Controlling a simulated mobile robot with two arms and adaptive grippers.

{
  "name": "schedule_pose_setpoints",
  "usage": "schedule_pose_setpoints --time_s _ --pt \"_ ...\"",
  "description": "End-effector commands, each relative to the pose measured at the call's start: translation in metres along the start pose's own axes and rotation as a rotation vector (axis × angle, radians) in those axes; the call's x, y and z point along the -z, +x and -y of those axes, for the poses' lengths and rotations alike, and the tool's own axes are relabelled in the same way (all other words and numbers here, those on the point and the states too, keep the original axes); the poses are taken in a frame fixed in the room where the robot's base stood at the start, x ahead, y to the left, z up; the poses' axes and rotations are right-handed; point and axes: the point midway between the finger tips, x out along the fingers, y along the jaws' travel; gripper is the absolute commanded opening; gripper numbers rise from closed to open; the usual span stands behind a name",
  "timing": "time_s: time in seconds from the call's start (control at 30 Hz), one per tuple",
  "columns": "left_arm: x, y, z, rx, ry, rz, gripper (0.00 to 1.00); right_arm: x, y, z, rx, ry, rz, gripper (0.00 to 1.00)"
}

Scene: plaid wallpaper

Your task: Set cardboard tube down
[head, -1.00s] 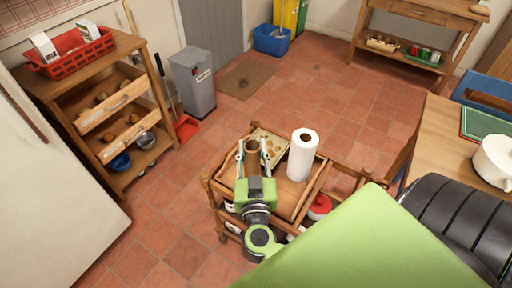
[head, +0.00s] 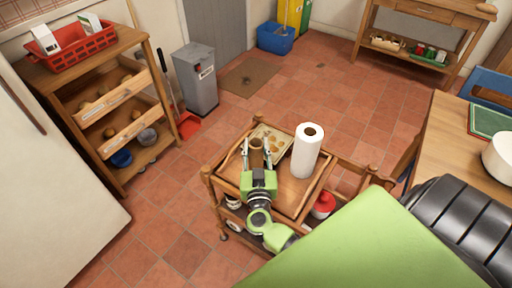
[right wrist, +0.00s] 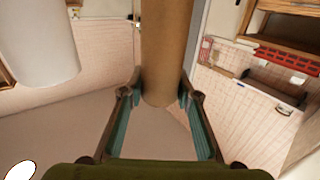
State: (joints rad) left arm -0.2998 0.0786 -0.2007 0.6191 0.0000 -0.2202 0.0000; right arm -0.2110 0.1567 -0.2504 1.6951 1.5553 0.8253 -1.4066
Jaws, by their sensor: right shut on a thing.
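The brown cardboard tube (head: 257,157) is upright between the fingers of my right gripper (head: 258,160), over the wooden trolley's top (head: 285,193). In the right wrist view the tube (right wrist: 167,50) runs upward between the two teal finger pads, and the right gripper (right wrist: 165,108) is shut on it. The gripper body hides the front of the tube's lower part in the head view. I cannot tell whether the tube's bottom touches the trolley top. My left gripper is not in view.
A white paper roll (head: 307,150) stands on the trolley just right of the tube. A flat patterned board (head: 272,141) lies behind the tube. A red-lidded container (head: 323,205) sits on the lower shelf. A table (head: 446,140) stands at the right.

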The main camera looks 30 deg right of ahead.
Motion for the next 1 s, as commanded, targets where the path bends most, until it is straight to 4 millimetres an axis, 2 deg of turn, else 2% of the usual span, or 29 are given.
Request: schedule_pose_setpoints --time_s 0.17,0.2,0.27,0.67,0.77,1.0 --pt "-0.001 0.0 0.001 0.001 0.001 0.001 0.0 -0.002 0.0 0.0 0.0 -0.001 0.001 0.1" --pt "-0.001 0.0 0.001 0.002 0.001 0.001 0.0 -0.003 0.0 0.0 0.0 -0.001 0.0 0.33" --pt "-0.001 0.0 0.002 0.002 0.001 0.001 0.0 -0.002 0.0 0.0 0.001 -0.001 0.0 0.47" --pt "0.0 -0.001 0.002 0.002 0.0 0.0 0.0 0.001 0.0 0.0 0.001 0.001 0.0 0.47" --pt "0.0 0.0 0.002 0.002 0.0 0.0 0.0 -0.001 -0.013 0.0 0.001 0.0 0.004 0.47" --pt "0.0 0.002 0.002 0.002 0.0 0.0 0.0 -0.002 -0.063 0.0 0.001 0.0 0.006 0.47"
